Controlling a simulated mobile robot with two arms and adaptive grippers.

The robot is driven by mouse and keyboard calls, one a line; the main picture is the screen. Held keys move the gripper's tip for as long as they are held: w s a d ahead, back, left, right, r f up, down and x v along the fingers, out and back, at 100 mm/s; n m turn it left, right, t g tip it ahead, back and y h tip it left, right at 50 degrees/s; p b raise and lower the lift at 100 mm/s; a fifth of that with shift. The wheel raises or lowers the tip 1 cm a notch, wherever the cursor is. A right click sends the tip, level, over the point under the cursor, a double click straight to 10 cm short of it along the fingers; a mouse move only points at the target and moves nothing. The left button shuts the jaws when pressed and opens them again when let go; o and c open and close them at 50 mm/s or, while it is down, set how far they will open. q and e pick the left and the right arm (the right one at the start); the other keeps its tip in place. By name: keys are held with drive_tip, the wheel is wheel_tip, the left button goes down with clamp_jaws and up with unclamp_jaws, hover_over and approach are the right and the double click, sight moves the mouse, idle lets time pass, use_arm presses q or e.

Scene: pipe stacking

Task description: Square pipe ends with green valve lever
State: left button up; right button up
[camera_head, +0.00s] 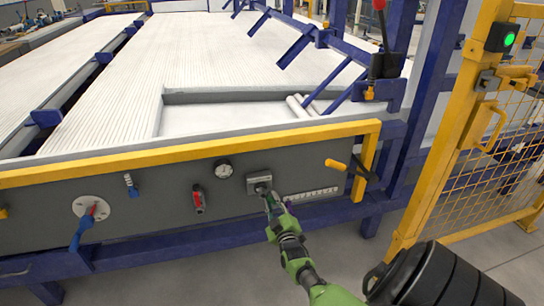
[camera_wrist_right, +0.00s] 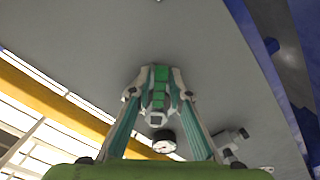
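My right gripper (camera_head: 268,198) reaches from the lower right to the dark panel (camera_head: 130,215) below the yellow rail. In the right wrist view, its two teal fingers (camera_wrist_right: 160,85) draw close together around the green valve lever (camera_wrist_right: 160,88). The fingertips appear to touch the lever's sides. In the head view the gripper hides the lever. White pipes (camera_head: 180,60) lie side by side on the rack behind the rail. A few loose pipe ends (camera_head: 302,104) stick out near its right end. My left gripper is not in view.
The panel carries a gauge (camera_head: 222,169), a red valve lever (camera_head: 198,198), a grey box (camera_head: 258,183) and a round white plate (camera_head: 92,211). A yellow mesh gate (camera_head: 425,130) stands at the right. Floor is clear between gate and rack.

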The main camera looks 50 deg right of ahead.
idle(0.3)
drive_tip(key=shift+s+a, duration=0.1)
drive_tip(key=shift+s, duration=0.05)
drive_tip(key=v, duration=1.1)
drive_tip(key=shift+s+a, duration=0.25)
drive_tip(key=shift+s, duration=0.05)
idle(1.0)
